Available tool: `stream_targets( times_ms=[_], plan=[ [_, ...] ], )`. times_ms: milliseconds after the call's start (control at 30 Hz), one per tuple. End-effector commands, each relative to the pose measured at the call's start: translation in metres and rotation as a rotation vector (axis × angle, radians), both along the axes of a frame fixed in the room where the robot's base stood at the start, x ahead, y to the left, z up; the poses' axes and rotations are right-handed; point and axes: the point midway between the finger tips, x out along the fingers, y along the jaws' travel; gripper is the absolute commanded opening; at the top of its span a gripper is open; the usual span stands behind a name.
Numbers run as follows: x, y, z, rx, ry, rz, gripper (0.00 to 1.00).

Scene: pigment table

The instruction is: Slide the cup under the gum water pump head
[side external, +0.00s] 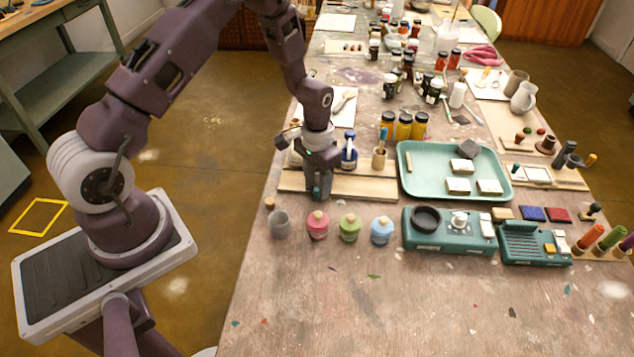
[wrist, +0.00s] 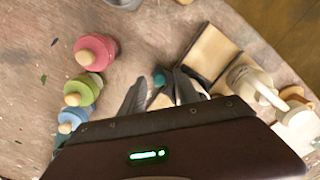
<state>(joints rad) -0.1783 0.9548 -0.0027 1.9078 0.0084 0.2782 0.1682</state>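A small grey cup (side external: 279,223) stands on the table at the left front, left of the pink jar. Its edge also shows at the top of the wrist view (wrist: 122,3). My gripper (side external: 318,192) points down at the front edge of the wooden board, behind and right of the cup and apart from it. In the wrist view its fingers (wrist: 162,82) are apart, with a small teal thing between them that I cannot identify. A cream pump bottle (wrist: 247,82) stands behind the gripper. I cannot tell which holds gum water.
Pink (side external: 317,226), green (side external: 349,228) and light blue (side external: 381,231) stoppered jars stand in a row right of the cup. The wooden board (side external: 350,186) lies behind them. A green tray (side external: 425,180) is farther right. The table in front is clear.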

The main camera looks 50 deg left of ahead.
Motion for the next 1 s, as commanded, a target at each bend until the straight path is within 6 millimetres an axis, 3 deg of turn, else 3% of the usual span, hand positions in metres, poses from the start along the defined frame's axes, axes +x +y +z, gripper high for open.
stream_targets(
  times_ms=[33, 167, 200, 1000],
  plan=[
    [0.0, 0.0, 0.0001, 0.0, 0.0, 0.0, 0.28],
    [-0.0001, 0.0, 0.0002, 0.0, 0.0, 0.0, 0.02],
    [-0.0001, 0.0, 0.0003, 0.0, 0.0, 0.0, 0.0],
    [0.0001, 0.0001, 0.0008, 0.0, 0.0, 0.0, 0.0]
  ],
)
